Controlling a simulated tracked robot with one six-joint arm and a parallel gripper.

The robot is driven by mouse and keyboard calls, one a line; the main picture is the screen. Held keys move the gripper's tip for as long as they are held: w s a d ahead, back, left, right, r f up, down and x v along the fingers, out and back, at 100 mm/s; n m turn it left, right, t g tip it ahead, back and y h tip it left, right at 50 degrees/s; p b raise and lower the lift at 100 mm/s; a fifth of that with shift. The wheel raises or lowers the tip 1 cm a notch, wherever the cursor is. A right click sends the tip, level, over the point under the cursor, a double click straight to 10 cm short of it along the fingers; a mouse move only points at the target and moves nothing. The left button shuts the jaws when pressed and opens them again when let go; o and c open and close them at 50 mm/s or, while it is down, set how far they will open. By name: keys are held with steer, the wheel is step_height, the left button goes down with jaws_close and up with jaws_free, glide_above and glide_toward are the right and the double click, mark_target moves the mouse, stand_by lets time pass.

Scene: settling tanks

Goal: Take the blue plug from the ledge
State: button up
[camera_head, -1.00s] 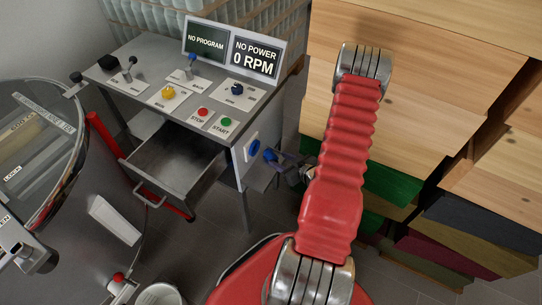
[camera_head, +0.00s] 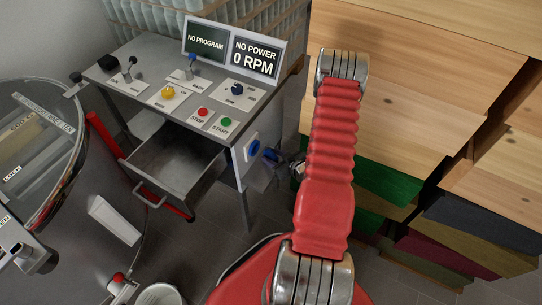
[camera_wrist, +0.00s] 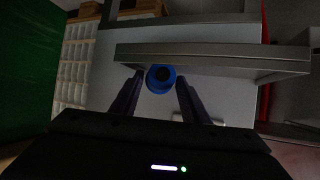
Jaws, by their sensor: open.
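The blue plug (camera_wrist: 160,79) shows in the wrist view as a round blue end with a dark centre, at the grey ledge (camera_wrist: 225,59). My gripper (camera_wrist: 160,91) is open, with one dark finger on each side of the plug's lower part. I cannot tell whether either finger touches it. In the head view the plug (camera_head: 271,155) is small, beside the desk's right side. My gripper (camera_head: 287,164) is just right of it, partly hidden behind my red arm. The ledge is mostly hidden there.
A blue and white socket (camera_head: 252,147) is on the side of the grey control desk (camera_head: 150,75). The desk's drawer (camera_head: 175,165) stands open. Stacked wooden boards (camera_head: 420,90) stand close on the right. A round glass-lidded tank (camera_head: 35,150) is at the left.

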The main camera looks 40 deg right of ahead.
steer(key=shift+c, duration=0.5)
steer(key=c, duration=0.8)
steer(key=shift+r, duration=0.1)
steer(key=shift+c, duration=0.2)
step_height(320, 180, up, 28)
stand_by(0.6)
